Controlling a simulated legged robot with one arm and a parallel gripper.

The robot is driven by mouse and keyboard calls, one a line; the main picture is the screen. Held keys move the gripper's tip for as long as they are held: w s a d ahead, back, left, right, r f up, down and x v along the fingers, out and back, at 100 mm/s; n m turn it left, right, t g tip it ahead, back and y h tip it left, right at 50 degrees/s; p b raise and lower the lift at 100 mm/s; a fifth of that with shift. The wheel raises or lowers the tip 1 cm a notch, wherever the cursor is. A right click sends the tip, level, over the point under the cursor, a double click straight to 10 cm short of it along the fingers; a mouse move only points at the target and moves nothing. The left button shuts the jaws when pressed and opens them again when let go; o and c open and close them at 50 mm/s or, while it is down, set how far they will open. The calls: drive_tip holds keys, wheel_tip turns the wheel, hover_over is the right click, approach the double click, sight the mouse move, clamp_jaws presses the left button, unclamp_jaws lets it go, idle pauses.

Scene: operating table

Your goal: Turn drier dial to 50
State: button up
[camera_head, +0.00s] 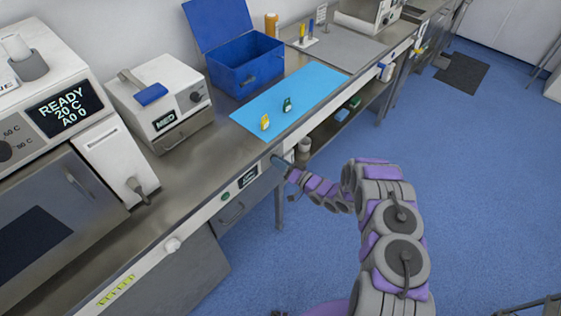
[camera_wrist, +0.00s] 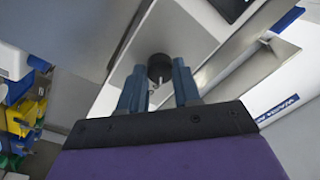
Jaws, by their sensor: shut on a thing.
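The drier dial, a dark round knob (camera_wrist: 160,67), sits on a pale front panel (camera_wrist: 188,30) in the wrist view. My gripper (camera_wrist: 159,72) has its two blue fingers on either side of the dial, shut on it. In the head view my gripper (camera_head: 278,160) reaches the front edge of the bench from the right, and it hides the dial there. A small dark display (camera_head: 247,177) is on the panel left of my gripper; its text is too small to read. The dial's marks and setting cannot be made out.
A blue mat (camera_head: 310,84) with small yellow and green items lies above. A blue open box (camera_head: 246,75) and a white MED device (camera_head: 160,105) stand behind.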

drive_tip(key=shift+w+d+r+m, duration=0.15)
drive_tip(key=shift+w+m, duration=0.1)
drive_tip(key=shift+m, duration=0.35)
drive_tip(key=o, duration=0.8)
drive_tip(key=shift+o, duration=1.3)
drive_tip(key=shift+s, duration=0.1)
drive_tip(key=shift+f, duration=0.2)
drive_tip(key=r+p+v, duration=0.1)
drive_tip(key=v, duration=1.6)
drive_tip(key=shift+f+p, duration=0.4)
drive_tip(key=shift+f, duration=0.05)
drive_tip(key=shift+s, duration=0.1)
